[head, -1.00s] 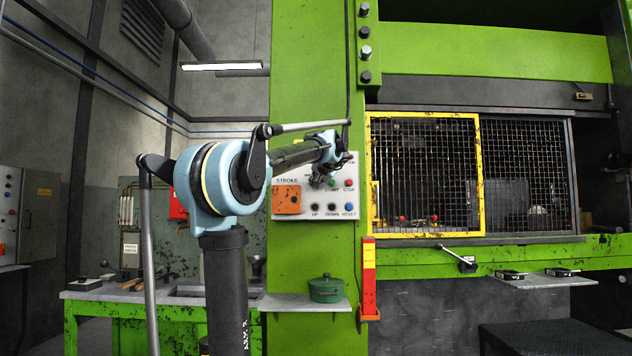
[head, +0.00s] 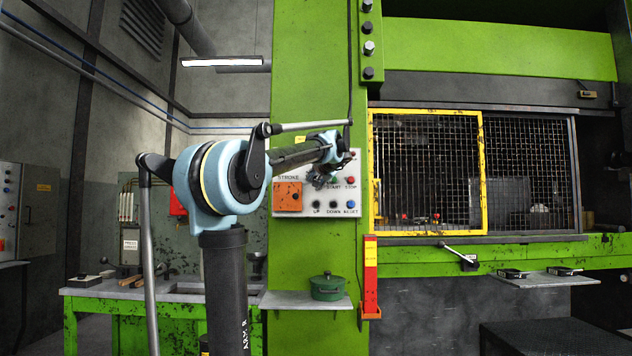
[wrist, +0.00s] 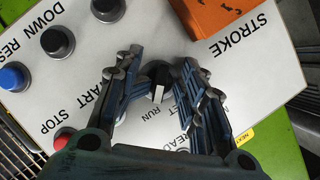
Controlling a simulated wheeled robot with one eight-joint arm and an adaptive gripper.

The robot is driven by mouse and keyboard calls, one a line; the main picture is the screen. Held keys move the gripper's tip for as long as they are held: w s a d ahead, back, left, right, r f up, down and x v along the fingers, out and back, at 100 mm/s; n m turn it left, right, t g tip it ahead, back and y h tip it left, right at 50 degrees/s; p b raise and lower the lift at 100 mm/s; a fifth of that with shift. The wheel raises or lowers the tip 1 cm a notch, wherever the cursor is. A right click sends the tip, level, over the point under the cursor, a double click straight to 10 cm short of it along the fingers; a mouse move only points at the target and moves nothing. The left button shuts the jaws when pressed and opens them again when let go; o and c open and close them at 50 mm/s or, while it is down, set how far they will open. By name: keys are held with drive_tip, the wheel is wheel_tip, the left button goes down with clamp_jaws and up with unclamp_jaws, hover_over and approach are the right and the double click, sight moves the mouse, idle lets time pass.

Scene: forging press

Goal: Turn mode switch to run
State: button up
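The mode switch (wrist: 157,82) is a dark round knob with a white mark on the white control panel (wrist: 235,75). The word RUN is printed beside it, and another label is partly hidden by a finger. My gripper (wrist: 160,62) is open, with one finger on each side of the knob and small gaps showing. I cannot tell whether either finger touches it. In the head view my gripper (head: 319,178) is at the panel (head: 317,207) and hides the switch.
An orange STROKE box (head: 288,197) sits on the panel. The stop button (wrist: 63,138), reset button (wrist: 14,77), down button (wrist: 55,41) and up button (wrist: 107,8) are close by. Below are a shelf with a green pot (head: 326,288) and a red-orange post (head: 370,275).

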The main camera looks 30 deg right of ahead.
drive_tip(key=shift+s+a+r, duration=0.1)
drive_tip(key=shift+s+r, duration=0.1)
drive_tip(key=shift+s, duration=0.05)
idle(0.4)
drive_tip(key=shift+s, duration=0.15)
drive_tip(key=v, duration=1.1)
drive_tip(key=shift+s, duration=0.3)
drive_tip(key=shift+a, duration=0.15)
